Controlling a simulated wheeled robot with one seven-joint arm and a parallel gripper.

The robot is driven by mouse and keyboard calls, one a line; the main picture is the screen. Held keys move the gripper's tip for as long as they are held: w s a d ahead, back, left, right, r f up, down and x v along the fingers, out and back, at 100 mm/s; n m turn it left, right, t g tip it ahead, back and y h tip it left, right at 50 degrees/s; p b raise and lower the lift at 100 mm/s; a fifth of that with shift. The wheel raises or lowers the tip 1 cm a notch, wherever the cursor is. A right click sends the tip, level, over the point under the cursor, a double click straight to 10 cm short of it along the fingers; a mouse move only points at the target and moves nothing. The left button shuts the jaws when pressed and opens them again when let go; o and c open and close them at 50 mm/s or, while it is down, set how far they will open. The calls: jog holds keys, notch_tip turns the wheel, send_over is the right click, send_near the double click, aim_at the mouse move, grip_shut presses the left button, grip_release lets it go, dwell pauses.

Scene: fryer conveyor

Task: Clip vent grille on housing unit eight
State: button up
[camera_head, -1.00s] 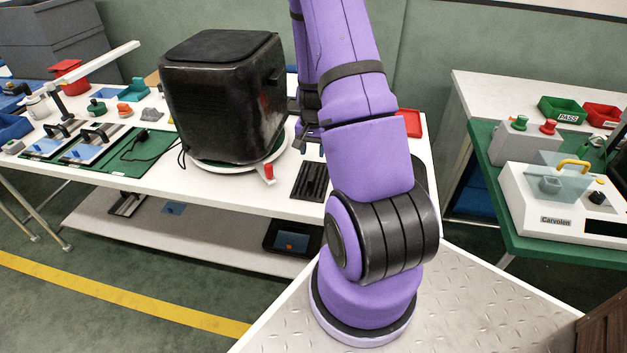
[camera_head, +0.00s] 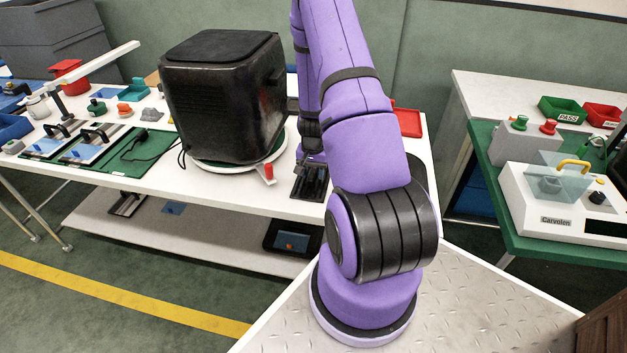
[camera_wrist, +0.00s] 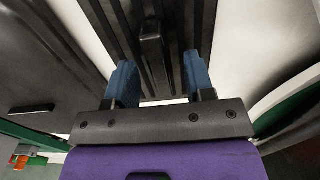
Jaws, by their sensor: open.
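The housing unit (camera_head: 220,105) is a large black box standing upright on the white round turntable (camera_head: 215,165). The vent grille (camera_head: 310,182), a black slatted piece, lies on the white table right of the turntable. My gripper (camera_wrist: 159,78) is open in the wrist view, its two blue fingertips either side of a raised black grip bar (camera_wrist: 152,55) on dark slats. Gaps show between the bar and both fingertips. In the head view my gripper is down at the grille, mostly hidden by my arm.
A red peg (camera_head: 268,172) stands at the turntable's front right edge. A red tray (camera_head: 408,122) lies behind my arm. A black cable (camera_head: 150,140) and fixtures on a green mat (camera_head: 115,160) lie left of the housing. The white Carvolen machine (camera_head: 560,210) is at the right.

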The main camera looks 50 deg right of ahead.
aim_at(313, 172)
jog(key=shift+c, duration=0.2)
grip_shut()
jog(key=shift+r, duration=2.5)
